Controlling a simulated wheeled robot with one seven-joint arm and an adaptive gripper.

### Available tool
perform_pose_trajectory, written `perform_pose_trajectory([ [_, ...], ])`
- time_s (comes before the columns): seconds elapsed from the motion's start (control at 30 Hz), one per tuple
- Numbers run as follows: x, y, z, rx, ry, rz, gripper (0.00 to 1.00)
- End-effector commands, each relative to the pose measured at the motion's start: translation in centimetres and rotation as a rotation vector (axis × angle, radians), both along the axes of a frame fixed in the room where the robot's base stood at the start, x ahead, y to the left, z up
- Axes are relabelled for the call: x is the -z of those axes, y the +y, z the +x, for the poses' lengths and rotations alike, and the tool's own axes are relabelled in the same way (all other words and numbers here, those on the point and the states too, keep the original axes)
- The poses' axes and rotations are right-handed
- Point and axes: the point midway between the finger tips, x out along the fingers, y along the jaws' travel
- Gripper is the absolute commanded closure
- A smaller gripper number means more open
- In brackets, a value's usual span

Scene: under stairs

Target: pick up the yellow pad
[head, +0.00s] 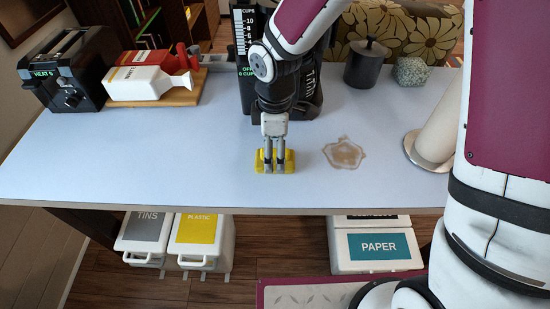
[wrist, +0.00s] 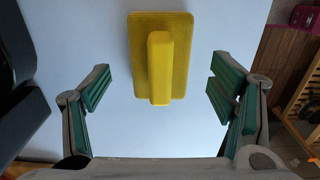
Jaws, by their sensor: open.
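The yellow pad (head: 288,161) lies on the pale blue counter near its front edge, partly hidden behind my fingers in the head view. In the wrist view the yellow pad (wrist: 139,72) shows whole, a flat rectangle with a raised bar handle along its middle. My gripper (head: 274,168) points down at the pad in the head view. In the wrist view my gripper (wrist: 159,90) is open, with green-lined fingers wide apart on either side of the handle's line. Nothing is between the fingertips. I cannot tell whether the fingertips touch the pad.
A brown spill (head: 344,153) lies right of the pad. A coffee maker (head: 310,95) stands behind my arm. A toaster (head: 65,80) and red and white cartons on a board (head: 185,97) are at left. A paper roll (head: 440,130) stands at right. Bins are below the counter (head: 60,160).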

Motion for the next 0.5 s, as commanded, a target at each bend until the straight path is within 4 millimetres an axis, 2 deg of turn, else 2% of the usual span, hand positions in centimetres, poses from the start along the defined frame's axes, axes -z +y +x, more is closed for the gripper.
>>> perform_pose_trajectory([
  [0.1, 1.8, 0.0, -0.1, -0.002, 0.004, -0.002, 0.22],
  [0.2, 2.8, 0.0, -0.1, 0.0, 0.003, -0.002, 0.22],
  [0.5, 3.2, 0.0, 0.0, 0.0, 0.0, -0.001, 0.22],
])
